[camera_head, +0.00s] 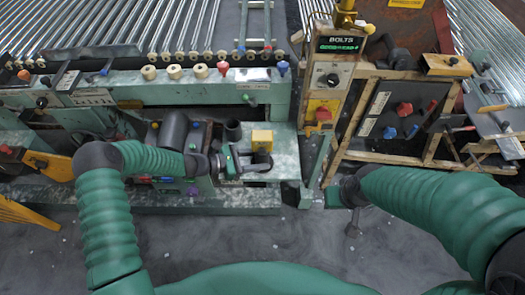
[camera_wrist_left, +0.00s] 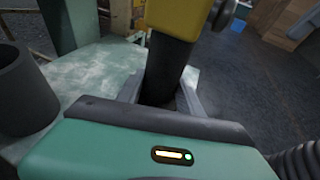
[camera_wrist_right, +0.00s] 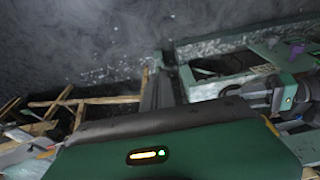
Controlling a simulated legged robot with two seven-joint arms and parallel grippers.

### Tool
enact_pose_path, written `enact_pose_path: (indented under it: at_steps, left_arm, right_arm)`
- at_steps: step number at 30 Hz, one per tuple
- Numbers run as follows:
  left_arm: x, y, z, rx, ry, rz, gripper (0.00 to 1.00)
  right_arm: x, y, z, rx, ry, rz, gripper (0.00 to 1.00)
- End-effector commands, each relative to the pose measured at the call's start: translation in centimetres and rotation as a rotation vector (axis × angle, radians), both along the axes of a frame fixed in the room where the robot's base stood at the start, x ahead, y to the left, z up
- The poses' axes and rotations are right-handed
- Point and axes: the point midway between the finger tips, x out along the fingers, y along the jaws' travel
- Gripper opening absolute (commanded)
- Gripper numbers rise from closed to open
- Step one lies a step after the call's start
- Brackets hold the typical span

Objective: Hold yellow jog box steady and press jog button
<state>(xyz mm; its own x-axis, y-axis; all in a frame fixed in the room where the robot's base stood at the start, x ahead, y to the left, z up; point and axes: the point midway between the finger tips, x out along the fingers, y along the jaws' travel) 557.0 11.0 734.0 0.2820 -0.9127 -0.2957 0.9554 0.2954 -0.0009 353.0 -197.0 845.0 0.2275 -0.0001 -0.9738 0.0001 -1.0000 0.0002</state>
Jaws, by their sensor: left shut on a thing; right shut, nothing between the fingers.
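I cannot tell whether the knob is the jog button. My right gripper (camera_head: 352,224) is shut and empty, over the floor right of the bench. Its fingers also show in the right wrist view (camera_wrist_right: 158,92).
A dark open cylinder (camera_wrist_left: 25,92) stands on the bench left of my left gripper. A wooden-framed panel (camera_head: 392,118) with red and blue knobs is at the right. A yellow control panel with a BOLTS display (camera_head: 340,44) stands behind. Open floor (camera_head: 290,240) lies in front.

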Motion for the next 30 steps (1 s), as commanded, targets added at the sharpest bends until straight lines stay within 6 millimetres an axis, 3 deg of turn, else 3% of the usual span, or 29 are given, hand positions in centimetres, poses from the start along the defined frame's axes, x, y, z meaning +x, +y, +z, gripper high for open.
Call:
enact_pose_path:
  at_steps: [20, 23, 27, 30]
  left_arm:
    - [0.0, 0.0, 0.0, 0.0, 0.0, 0.001, 0.2]
    - [0.0, 0.0, 0.0, 0.0, 0.0, 0.0, 0.2]
    - [0.0, 0.0, 0.0, -0.001, 0.0, 0.0, 0.2]
    - [0.0, 0.0, 0.0, -0.001, 0.0, 0.0, 0.2]
  right_arm:
    - [-0.4, 0.4, -0.3, -0.013, 0.021, 0.042, 0.0]
    - [-1.8, 1.6, -1.4, -0.077, 0.117, 0.232, 0.0]
    - [-4.8, 3.2, -3.4, -0.314, 0.383, 0.82, 0.0]
    - [-4.4, 4.1, -3.6, -0.562, 0.538, 1.293, 0.0]
